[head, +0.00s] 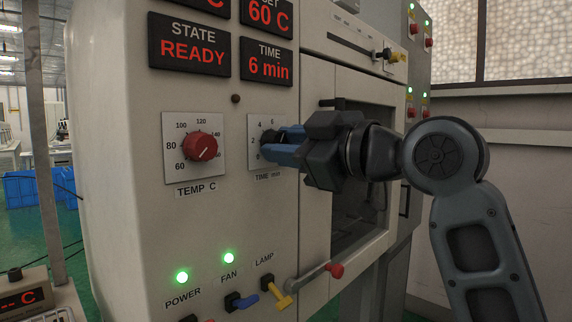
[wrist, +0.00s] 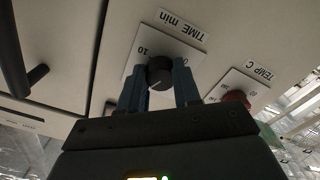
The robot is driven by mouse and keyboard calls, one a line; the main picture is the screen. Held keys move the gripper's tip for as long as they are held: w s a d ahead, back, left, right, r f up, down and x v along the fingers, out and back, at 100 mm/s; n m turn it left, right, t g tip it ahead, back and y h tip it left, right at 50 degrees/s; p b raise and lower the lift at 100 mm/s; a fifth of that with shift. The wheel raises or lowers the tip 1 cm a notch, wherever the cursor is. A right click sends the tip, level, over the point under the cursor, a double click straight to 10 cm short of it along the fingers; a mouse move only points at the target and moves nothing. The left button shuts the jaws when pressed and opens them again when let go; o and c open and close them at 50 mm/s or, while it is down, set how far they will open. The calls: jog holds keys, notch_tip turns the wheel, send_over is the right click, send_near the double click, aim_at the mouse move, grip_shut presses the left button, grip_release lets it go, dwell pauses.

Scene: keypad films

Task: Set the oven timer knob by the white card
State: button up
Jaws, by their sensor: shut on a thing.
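The timer knob (head: 267,138) is black and sits on a white dial plate (head: 254,124) labelled TIME min, right of the temperature dial. In the wrist view the knob (wrist: 160,72) is between the two blue fingers. My gripper (head: 276,145) is shut on the knob, with one finger on each side; its fingers also show in the wrist view (wrist: 158,85). The fingers hide much of the knob and dial in the head view. The TIME display (head: 267,60) reads 6 min. I cannot make out a separate white card in either view.
The red TEMP C knob (head: 200,147) is to the left. The STATE display (head: 189,44) reads READY. Below are green lamps and the blue fan switch (head: 242,301) and yellow lamp switch (head: 278,293).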

jog(key=n+b, duration=0.7)
jog(key=n, duration=0.5)
jog(key=shift+b, duration=0.35)
dwell(0.4)
jog(key=o, duration=1.1)
jog(key=shift+r, duration=0.15)
jog(key=shift+c, duration=0.2)
jog(key=v, duration=0.7)
jog(key=shift+s+d, duration=0.2)
jog(key=shift+d, duration=0.15)
